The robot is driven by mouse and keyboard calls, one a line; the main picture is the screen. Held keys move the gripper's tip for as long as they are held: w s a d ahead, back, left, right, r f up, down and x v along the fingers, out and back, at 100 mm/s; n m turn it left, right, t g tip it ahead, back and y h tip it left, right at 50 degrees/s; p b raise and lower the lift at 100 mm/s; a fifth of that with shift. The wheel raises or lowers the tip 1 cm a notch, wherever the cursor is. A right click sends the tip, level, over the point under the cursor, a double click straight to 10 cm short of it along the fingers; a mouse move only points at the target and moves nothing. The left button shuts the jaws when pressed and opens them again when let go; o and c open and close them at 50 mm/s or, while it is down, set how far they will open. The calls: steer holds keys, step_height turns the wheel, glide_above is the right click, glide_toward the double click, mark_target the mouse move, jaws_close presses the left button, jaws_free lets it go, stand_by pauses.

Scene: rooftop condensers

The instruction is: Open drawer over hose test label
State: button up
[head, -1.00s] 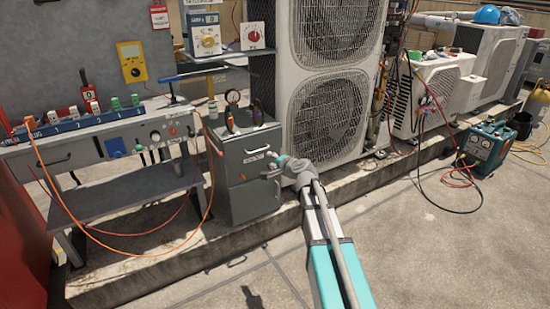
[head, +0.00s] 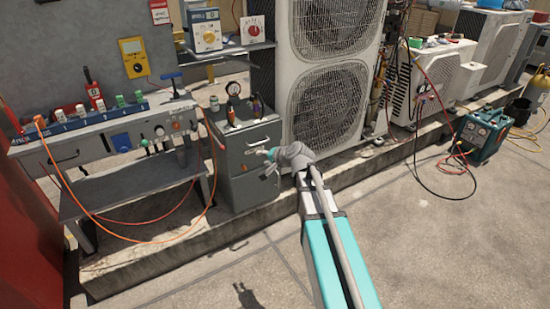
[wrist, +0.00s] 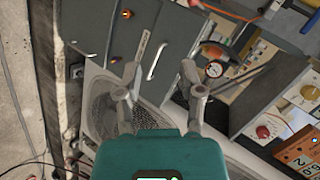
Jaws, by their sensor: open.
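A grey drawer cabinet (head: 262,187) stands beside the tall condenser. Its upper drawer has a bar handle (head: 259,150), which shows in the wrist view (wrist: 157,60) as a pale bar. A pale label strip (wrist: 142,46) lies next to that handle, on its lower side on the cabinet; its text is too small to read. A second handle (wrist: 85,48) sits lower on the front. The drawer looks closed. My gripper (head: 268,160) is in front of the cabinet. In the wrist view my gripper (wrist: 160,83) is open and empty, its fingers apart, with the upper handle beyond them.
A workbench (head: 115,135) with an orange cable is at left. The condenser (head: 325,100) stands close at right. A concrete kerb runs below. Open floor (head: 420,240) lies at the right front.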

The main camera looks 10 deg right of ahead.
steer(key=s+r+n+g+h+p, duration=0.2)
steer(key=s+r+n+g+p, duration=0.1)
steer(key=s+p, duration=0.6)
steer(key=s+r+n+g+h+p, duration=0.1)
steer(key=s+r+n+g+p, duration=0.2)
steer(key=s+r+g+p, duration=0.2)
steer(key=shift+s+a+r+n+h+p, duration=0.15)
steer(key=shift+s+r+n+h+p, duration=0.2)
steer(key=shift+s+r+p, duration=1.7)
steer(key=shift+w+f, duration=0.15)
steer(key=shift+f, duration=0.35)
steer(key=shift+r+p, duration=0.1)
steer(key=shift+p, duration=0.25)
steer(key=s+d+r+n+g+h+p, duration=0.1)
steer(key=s+d+r+g+h+p, duration=0.1)
steer(key=s+r+p, duration=0.4)
step_height(320, 180, up, 4)
steer(key=p, duration=0.5)
steer(key=shift+s+r, duration=0.15)
steer(key=shift+s, duration=0.2)
steer(key=shift+d, duration=0.1)
